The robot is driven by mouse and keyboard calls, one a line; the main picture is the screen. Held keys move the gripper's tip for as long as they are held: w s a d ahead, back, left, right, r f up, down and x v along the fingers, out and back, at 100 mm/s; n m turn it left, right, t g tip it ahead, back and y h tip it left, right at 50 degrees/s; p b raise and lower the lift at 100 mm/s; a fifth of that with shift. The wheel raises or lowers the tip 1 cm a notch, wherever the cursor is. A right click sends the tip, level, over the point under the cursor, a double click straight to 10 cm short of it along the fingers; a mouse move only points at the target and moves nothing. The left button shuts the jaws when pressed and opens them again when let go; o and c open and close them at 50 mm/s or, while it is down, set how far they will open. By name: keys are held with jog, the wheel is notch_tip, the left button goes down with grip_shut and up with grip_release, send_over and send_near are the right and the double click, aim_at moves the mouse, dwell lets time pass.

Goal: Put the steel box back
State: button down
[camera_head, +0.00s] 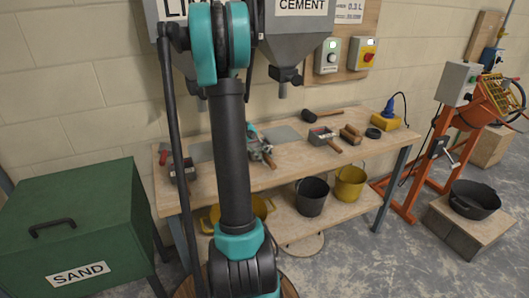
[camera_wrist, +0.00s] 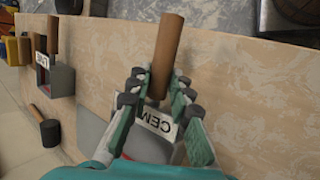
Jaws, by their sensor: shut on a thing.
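A steel box with a wooden handle and a label reading "CEM" (camera_wrist: 158,122) is between the fingers of my gripper (camera_wrist: 156,92) in the wrist view. The fingers are shut on it near the base of the handle, which sticks out past them. The fingers and palm hide much of the box. In the head view my gripper (camera_head: 259,146) is over the middle of the workbench (camera_head: 300,160), partly behind my arm. I cannot tell whether the box touches the bench. Flat grey pads (camera_head: 283,134) lie at the back of the bench.
Another handled steel box (camera_head: 322,137) stands to the right, near a mallet (camera_head: 312,116) and a wooden block (camera_head: 351,134). A red and grey item (camera_head: 181,170) is at the left end. Buckets (camera_head: 312,196) stand below. Dispensers (camera_head: 296,35) hang above the bench.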

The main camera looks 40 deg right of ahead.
aim_at(264, 157)
jog(key=shift+f, duration=0.3)
jog(key=shift+f, duration=0.6)
dwell(0.4)
jog(key=c, duration=1.3)
grip_release()
notch_tip(264, 157, up, 10)
jog(key=shift+r, duration=0.1)
jog(key=shift+a, duration=0.1)
jog(key=s+a+f+n+t+y, duration=0.1)
jog(key=s+a+f+t, duration=0.1)
jog(key=a, duration=0.9)
jog(key=s+a+f+n+t+y, duration=0.1)
jog(key=s+a+f+t+y, duration=0.1)
jog(key=a+f, duration=0.4)
jog(key=s+a+f+n+t+y, duration=0.1)
jog(key=s+a+f+t, duration=0.3)
jog(key=a, duration=1.2)
jog(key=shift+s+a+n+y, duration=0.35)
jog(key=shift+s+y, duration=0.35)
jog(key=shift+s, duration=0.25)
